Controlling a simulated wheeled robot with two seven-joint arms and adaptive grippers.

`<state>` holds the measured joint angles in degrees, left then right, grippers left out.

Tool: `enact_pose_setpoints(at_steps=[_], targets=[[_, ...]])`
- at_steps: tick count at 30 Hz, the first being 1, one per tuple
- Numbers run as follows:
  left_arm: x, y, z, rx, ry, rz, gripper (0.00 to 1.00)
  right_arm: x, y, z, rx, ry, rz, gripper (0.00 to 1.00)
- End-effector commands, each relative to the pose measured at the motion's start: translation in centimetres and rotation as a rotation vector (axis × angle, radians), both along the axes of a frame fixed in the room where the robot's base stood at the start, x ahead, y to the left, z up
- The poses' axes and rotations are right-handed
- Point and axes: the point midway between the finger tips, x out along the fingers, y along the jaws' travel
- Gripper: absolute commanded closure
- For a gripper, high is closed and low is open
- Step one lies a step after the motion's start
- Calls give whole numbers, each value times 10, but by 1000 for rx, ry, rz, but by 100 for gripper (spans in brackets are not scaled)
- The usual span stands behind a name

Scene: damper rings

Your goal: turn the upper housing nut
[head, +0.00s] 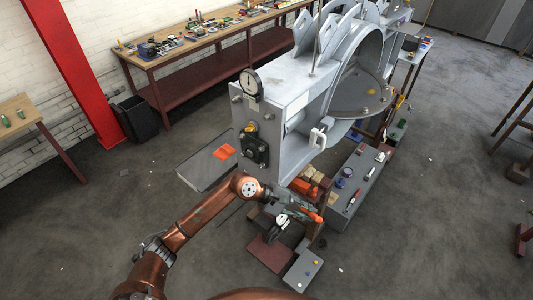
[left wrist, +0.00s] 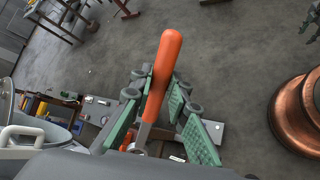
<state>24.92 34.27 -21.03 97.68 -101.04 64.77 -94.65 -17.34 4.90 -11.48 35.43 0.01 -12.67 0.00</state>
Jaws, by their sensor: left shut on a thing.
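My left gripper (head: 296,211) is shut on the orange handle (head: 312,216) of a tool, low in front of the grey housing (head: 300,88). In the left wrist view the orange handle (left wrist: 164,75) stands between the green finger pads, with a grey metal shank below it. Small bolts or nuts show on the housing's front plate, around a dark square fitting (head: 254,148); I cannot tell which is the upper housing nut. What looks like part of my right gripper (left wrist: 310,22) shows at the wrist view's right edge, cut off.
A dial gauge (head: 250,84) is on the housing's upper front. A grey bench (head: 343,197) with small parts stands to the right, and a low grey block (head: 303,270) is in front. A workbench (head: 215,37) is behind. Open floor lies at right.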

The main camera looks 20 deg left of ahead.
Motion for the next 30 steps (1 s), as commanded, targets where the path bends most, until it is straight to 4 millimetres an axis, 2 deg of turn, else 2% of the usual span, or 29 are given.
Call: enact_pose_setpoints(at_steps=[1, 5, 6, 9, 12, 15, 18, 21, 30], targets=[[10, 6, 20, -78, -22, 95, 100, 3, 0, 12, 0, -4, 0, 60], [46, 40, 62, -257, -129, 369, 100, 6, 0, 29, 0, -9, 1, 60], [57, 56, 74, -302, -169, 452, 100, 7, 0, 34, 0, -10, 1, 60], [78, 100, 93, -384, -273, 632, 100, 7, 1, 46, 0, -11, 0, 60], [90, 140, 103, -426, -356, 758, 100, 8, 2, 54, 3, -12, 1, 60], [95, 167, 106, -445, -412, 833, 100, 8, 5, 58, 6, -11, -1, 60], [97, 181, 108, -454, -440, 868, 100, 8, 9, 59, 9, -12, -2, 60], [101, 184, 108, -456, -449, 880, 100, 8, 11, 58, 12, -12, -4, 60], [127, 174, 108, -458, -450, 878, 100, 7, 10, 57, 10, -11, -3, 60]])
